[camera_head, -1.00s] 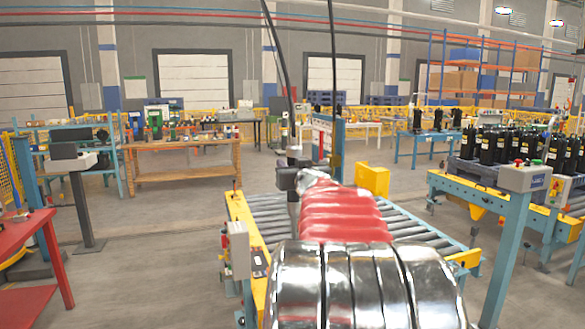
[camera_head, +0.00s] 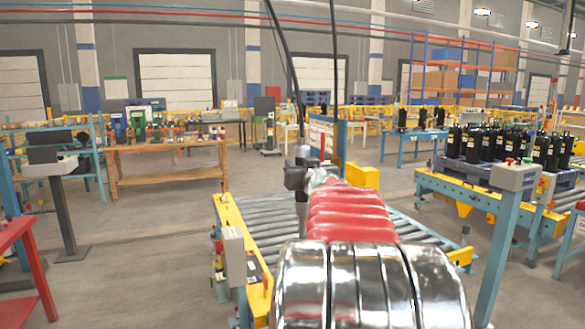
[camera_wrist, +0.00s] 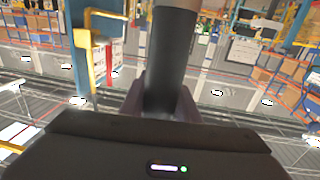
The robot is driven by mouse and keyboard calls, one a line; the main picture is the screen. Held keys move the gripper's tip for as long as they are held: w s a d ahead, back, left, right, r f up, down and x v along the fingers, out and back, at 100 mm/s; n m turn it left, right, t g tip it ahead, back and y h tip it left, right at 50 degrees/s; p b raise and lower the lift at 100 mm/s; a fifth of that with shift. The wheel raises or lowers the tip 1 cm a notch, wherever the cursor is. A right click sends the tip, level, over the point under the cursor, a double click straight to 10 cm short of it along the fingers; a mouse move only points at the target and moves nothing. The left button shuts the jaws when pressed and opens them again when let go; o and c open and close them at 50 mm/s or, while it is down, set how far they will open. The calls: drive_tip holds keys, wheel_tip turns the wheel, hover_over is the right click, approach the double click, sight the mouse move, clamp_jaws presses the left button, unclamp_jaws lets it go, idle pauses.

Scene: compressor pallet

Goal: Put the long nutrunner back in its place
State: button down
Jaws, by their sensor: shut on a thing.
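The long nutrunner (camera_head: 303,212) is a slim, upright grey-black tool at the end of my arm, over the left part of the roller conveyor in the head view. In the wrist view it is a thick dark cylinder (camera_wrist: 168,62) between the fingers. My gripper (camera_head: 297,177) is shut on it; its fingers also show in the wrist view (camera_wrist: 163,103). My red and chrome arm hides part of the tool's surroundings. I cannot make out the nutrunner's place.
The roller conveyor (camera_head: 262,217) with yellow side rails lies below the tool. A control box (camera_head: 232,250) stands at its left rail. Black compressors (camera_head: 478,140) stand on a pallet at right. A wooden bench (camera_head: 165,162) is at back left. Dark cables (camera_head: 285,50) hang from above.

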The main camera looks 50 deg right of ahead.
drive_tip(key=shift+s+r, duration=0.15)
drive_tip(key=shift+s, duration=0.15)
drive_tip(key=shift+f, duration=1.95)
drive_tip(key=shift+s+d+f, duration=0.1)
drive_tip(key=shift+f, duration=1.35)
idle(0.5)
drive_tip(key=shift+f, duration=2.15)
idle(1.7)
